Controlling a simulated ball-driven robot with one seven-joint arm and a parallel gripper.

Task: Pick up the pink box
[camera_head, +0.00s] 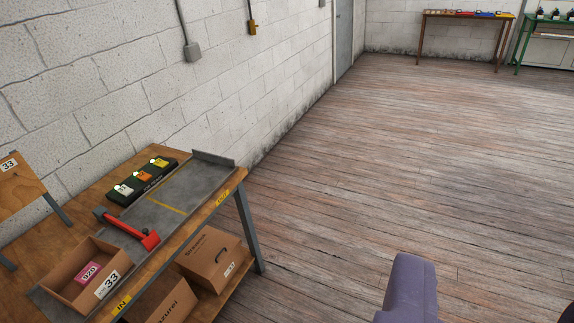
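A small pink box (87,272) with a white label lies inside an open cardboard tray marked 33 (108,285). The tray sits at the near left end of a wooden workbench (213,203), by the yellow IN label. The tray's walls stand around the pink box, and its top is exposed. My gripper's fingers do not show. A purple-grey part of mine (409,288) rises at the bottom edge, far to the right of the bench and touching nothing there.
A red tool (128,230) lies behind the tray, near a black rack with coloured items (141,180). Closed cardboard boxes (212,258) fill the lower shelf. A block wall (100,70) runs behind the bench. Wooden floor to the right is clear up to far tables (468,14).

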